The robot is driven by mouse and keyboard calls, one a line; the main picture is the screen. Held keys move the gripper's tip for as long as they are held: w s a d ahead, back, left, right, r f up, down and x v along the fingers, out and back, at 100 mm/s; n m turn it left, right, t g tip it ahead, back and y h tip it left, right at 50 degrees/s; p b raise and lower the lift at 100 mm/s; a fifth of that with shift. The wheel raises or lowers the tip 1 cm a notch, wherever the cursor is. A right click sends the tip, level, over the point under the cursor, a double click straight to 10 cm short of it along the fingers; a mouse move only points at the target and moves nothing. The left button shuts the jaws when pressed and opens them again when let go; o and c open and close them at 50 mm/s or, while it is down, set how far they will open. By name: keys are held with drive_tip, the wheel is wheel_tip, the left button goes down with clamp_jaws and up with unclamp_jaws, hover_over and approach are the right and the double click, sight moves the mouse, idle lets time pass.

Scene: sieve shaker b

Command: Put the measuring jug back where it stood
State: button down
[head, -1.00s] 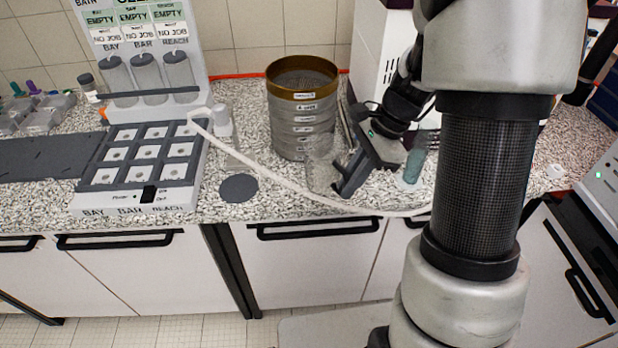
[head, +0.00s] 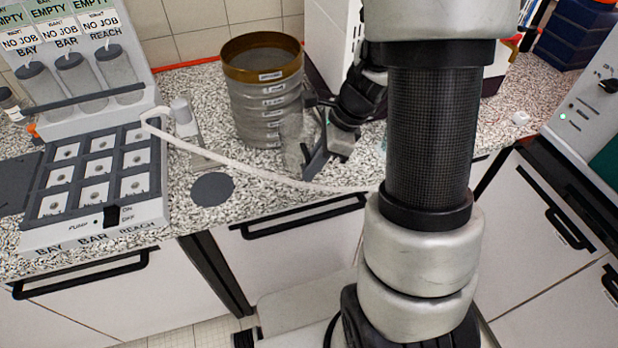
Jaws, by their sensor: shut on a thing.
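The measuring jug (head: 292,148) is a clear, see-through vessel just in front of and to the right of the sieve stack, over the speckled counter. It is faint, and its outline is partly lost against the stack and counter. My gripper (head: 309,148) reaches in from the right with its dark fingers at the jug and is shut on it. I cannot tell whether the jug's base touches the counter. My arm covers the counter to the right of the gripper.
The sieve stack (head: 264,95) with a brass top ring stands close behind the jug. A dark round disc (head: 212,189) lies on the counter to the left. A pale hose (head: 255,172) runs along the counter front from the grid panel (head: 95,185). A white machine (head: 330,45) stands behind.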

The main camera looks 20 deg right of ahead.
drive_tip(key=shift+f+b, duration=0.4)
drive_tip(key=shift+f, duration=1.75)
drive_tip(key=shift+f, duration=0.25)
drive_tip(key=c, duration=1.8)
unclamp_jaws()
drive_tip(key=shift+r, duration=0.1)
